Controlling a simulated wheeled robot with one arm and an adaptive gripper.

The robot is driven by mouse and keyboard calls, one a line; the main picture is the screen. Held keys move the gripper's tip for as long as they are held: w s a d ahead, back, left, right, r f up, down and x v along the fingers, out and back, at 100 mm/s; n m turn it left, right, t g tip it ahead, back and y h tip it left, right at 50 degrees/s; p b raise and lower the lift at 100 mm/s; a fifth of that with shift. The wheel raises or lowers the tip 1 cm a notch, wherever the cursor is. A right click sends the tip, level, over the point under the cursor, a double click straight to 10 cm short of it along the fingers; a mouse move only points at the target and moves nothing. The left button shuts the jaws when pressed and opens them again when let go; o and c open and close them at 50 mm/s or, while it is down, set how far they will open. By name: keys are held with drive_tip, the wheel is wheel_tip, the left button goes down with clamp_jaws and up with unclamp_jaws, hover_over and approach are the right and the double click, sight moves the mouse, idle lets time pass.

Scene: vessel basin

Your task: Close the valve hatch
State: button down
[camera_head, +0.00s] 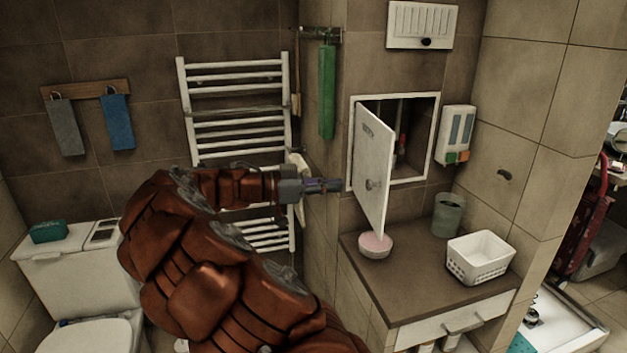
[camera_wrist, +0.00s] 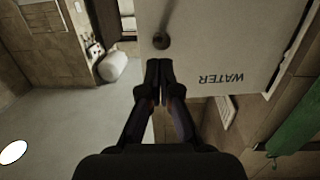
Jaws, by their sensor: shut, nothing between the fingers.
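The valve hatch door (camera_head: 373,165) is white and stands open, swung out from its white frame (camera_head: 432,100) in the tiled wall. My gripper (camera_head: 340,185) is shut and empty, just left of the door.
Below the hatch is a brown counter (camera_head: 420,280) with a pink-topped bowl (camera_head: 375,245), a grey-green cup (camera_head: 448,214) and a white basket (camera_head: 480,258). A soap dispenser (camera_head: 455,135) hangs right of the frame. A towel rail (camera_head: 235,125) and green towel (camera_head: 327,92) are left.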

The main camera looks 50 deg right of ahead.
sight(367, 185)
drive_tip(key=p+x, duration=0.2)
drive_tip(key=x, duration=0.3)
drive_tip(key=shift+s+d, duration=0.1)
drive_tip(key=shift+d, duration=0.1)
drive_tip(key=shift+s+f+b, duration=0.1)
drive_tip(key=shift+s+b, duration=0.05)
drive_tip(key=shift+b, duration=0.15)
